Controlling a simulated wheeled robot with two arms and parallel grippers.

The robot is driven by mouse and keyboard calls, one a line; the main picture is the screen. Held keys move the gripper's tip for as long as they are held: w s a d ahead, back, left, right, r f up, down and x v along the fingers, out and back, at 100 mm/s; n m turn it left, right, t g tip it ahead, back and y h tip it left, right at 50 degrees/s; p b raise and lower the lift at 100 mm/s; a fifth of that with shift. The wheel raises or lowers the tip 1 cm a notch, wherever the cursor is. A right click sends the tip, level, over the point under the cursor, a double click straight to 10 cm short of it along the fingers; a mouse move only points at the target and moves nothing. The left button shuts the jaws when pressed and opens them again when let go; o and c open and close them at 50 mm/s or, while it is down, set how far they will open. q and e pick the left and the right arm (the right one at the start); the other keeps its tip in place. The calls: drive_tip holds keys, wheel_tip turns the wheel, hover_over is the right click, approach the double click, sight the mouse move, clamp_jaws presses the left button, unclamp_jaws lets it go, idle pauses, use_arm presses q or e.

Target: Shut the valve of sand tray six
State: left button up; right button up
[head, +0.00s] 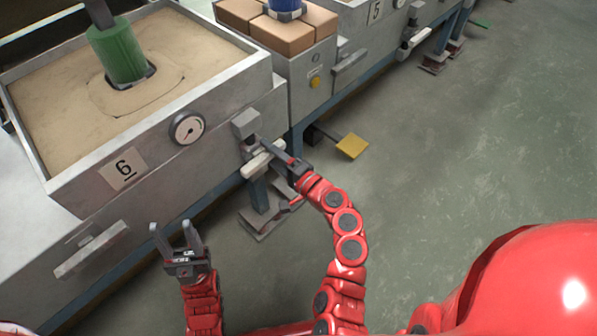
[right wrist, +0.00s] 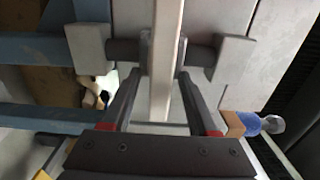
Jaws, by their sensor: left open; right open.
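Sand tray six (head: 68,192) is a grey metal box of sand at the left, with a "6" label (head: 124,169) and a round gauge (head: 187,128) on its front. Its valve has a pale bar handle (head: 257,163) at the tray's right front. My right gripper (head: 274,156) is at this handle, jaws open. In the right wrist view the handle (right wrist: 166,50) runs between the two open fingers, with a finger close on each side; I cannot tell whether they touch it. My left gripper (head: 178,246) is open and empty in front of the tray.
A green cylinder (head: 119,53) stands in the sand. To the right are a bench section with brown blocks (head: 285,36), a yellow button (head: 315,82) and tray five's label (head: 376,11). A yellow pedal (head: 352,146) sits low by the frame. The floor at right is clear.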

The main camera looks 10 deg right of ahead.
drive_tip(key=v, duration=1.4)
drive_tip(key=shift+p, duration=0.35)
drive_tip(key=shift+s+d, duration=0.1)
drive_tip(key=shift+s, duration=0.05)
